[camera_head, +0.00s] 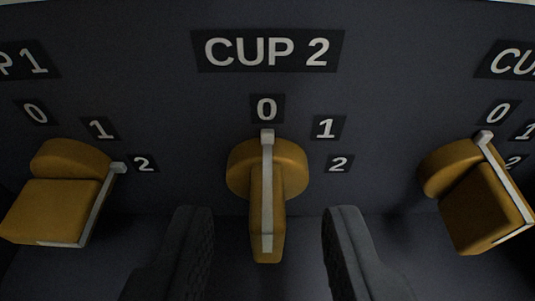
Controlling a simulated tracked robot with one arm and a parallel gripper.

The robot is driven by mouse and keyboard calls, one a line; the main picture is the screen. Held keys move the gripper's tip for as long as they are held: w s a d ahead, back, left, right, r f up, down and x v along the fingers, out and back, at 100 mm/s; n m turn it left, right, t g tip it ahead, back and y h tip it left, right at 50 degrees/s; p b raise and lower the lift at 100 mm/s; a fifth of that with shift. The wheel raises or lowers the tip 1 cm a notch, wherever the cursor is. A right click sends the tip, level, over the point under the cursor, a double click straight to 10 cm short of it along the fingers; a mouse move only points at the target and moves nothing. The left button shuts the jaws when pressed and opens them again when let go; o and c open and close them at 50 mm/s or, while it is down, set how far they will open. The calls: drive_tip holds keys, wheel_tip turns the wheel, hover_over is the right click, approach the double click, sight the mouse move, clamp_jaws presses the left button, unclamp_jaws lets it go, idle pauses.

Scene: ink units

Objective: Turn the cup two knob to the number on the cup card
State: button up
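The cup two knob (282,190) is orange with a white pointer strip, and sits in the middle under the "CUP 2" label (267,51). Its pointer is at the 0 mark (267,108). The 1 mark (325,127) and the 2 mark (338,163) lie to its right. My gripper (265,225) is open, with one dark finger on each side of the knob's lower part and gaps between. It does not appear to touch the knob. The cup card is not in view.
The cup 1 knob (60,205) is at the left, its pointer at 2. Another orange knob (470,200) is at the right, its pointer near 0, under a cut-off "CU" label (514,62). All are on a dark panel (150,75).

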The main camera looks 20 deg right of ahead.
sight(267, 203)
drive_tip(key=shift+b+x, duration=0.3)
drive_tip(key=shift+x, duration=0.85)
drive_tip(key=shift+f, duration=0.1)
clamp_jaws()
drive_tip(key=shift+a, duration=0.1)
